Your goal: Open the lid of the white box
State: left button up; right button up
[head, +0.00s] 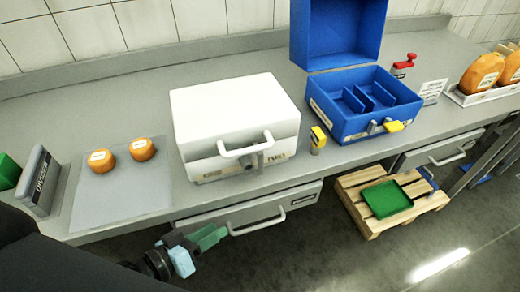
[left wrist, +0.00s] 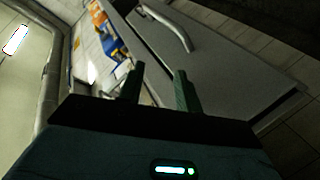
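The white box (head: 235,115) stands on the grey counter with its lid down. A white handle (head: 246,150) is on its front, with a grey latch just below the handle. My left gripper (head: 208,238) is low in front of the counter, by a drawer front, below and apart from the box. In the left wrist view my left gripper (left wrist: 160,88) has its two dark green fingers spread apart with nothing between them. My right gripper is not in view.
An open blue box (head: 350,130) stands right of the white box, with a small yellow item (head: 318,139) between them. Two orange cheeses (head: 142,149) sit on a grey mat to the left. Drawer handles (head: 258,222) stick out below the counter. A pallet (head: 362,219) is on the floor.

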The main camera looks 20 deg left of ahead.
pick_arm(q)
jog(key=w+d+r+n+t+h+b, duration=0.1)
jog(key=w+r+t+h, duration=0.2)
jog(key=r, duration=0.5)
jog(key=n+h, duration=0.2)
send_near(242, 151)
jog(key=f+x, duration=0.1)
jog(key=x, duration=0.2)
jog(key=shift+t, duration=0.3)
jog(key=p+x, duration=0.1)
jog(key=x, duration=0.2)
jog(key=p+x, duration=0.1)
jog(key=x, duration=0.2)
jog(key=shift+w+r, duration=0.3)
jog(key=shift+w+d, duration=0.3)
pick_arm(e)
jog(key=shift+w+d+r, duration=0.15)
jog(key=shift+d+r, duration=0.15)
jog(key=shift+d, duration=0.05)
pick_arm(q)
jog(key=shift+f, duration=0.1)
jog(key=c, duration=0.7)
grip_shut()
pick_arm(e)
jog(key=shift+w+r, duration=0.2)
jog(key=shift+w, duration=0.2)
